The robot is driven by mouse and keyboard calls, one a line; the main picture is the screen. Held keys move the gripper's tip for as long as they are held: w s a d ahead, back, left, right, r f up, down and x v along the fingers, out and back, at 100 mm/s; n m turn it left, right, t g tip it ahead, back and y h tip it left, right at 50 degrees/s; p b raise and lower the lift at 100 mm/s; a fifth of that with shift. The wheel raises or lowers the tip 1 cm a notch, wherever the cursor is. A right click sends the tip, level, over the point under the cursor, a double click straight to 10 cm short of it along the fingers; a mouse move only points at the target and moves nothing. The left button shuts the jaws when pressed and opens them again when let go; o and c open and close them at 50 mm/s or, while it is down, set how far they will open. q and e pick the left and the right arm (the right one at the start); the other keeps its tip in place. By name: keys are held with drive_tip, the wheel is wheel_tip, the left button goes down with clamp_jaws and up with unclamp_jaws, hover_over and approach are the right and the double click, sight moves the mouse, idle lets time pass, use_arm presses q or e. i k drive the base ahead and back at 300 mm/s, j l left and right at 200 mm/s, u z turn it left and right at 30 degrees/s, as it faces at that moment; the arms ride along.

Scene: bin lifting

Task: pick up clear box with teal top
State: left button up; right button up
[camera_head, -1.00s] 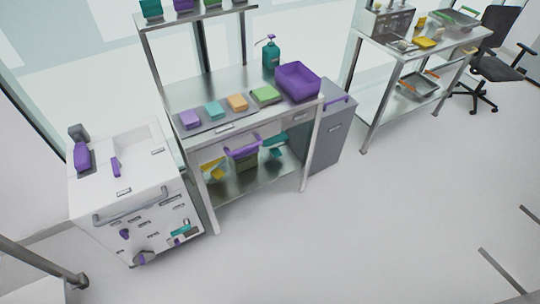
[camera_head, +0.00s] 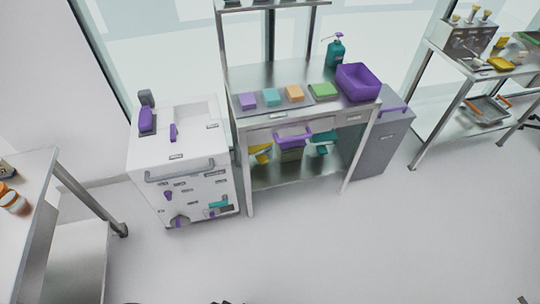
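A small teal block-like box (camera_head: 271,97) sits in the row on the metal workbench, between a purple one and an orange one. I cannot tell at this size whether its lower part is clear. A teal-topped or teal-handled item (camera_head: 322,141) is also under the bench top, partly hidden in shadow, beside a purple-handled bin (camera_head: 293,138). Neither gripper can be made out; only small dark bits show at the bottom edge.
The metal workbench (camera_head: 305,78) also holds a purple bin (camera_head: 358,82) and a teal bottle (camera_head: 335,52). A white cabinet (camera_head: 180,160) stands left of it and a grey one (camera_head: 382,140) right. A metal table (camera_head: 25,205) is at the left edge. The floor in front is clear.

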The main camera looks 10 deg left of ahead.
sight(322, 143)
drive_tip(key=u, duration=1.5)
drive_tip(key=z, duration=1.5)
drive_tip(key=i+l, duration=0.25)
drive_tip(key=i+l+u, duration=0.1)
drive_tip(key=i+l, duration=0.15)
drive_tip(key=l, duration=0.15)
drive_tip(key=i+l+u, duration=0.1)
drive_tip(key=i+l, duration=0.4)
drive_tip(key=l, duration=0.2)
drive_tip(key=i+l+u, duration=0.1)
drive_tip(key=i+l, duration=0.35)
drive_tip(key=l, duration=0.3)
drive_tip(key=i+l+u, duration=0.1)
drive_tip(key=i+l, duration=0.35)
drive_tip(key=l, duration=0.3)
drive_tip(key=u, duration=0.05)
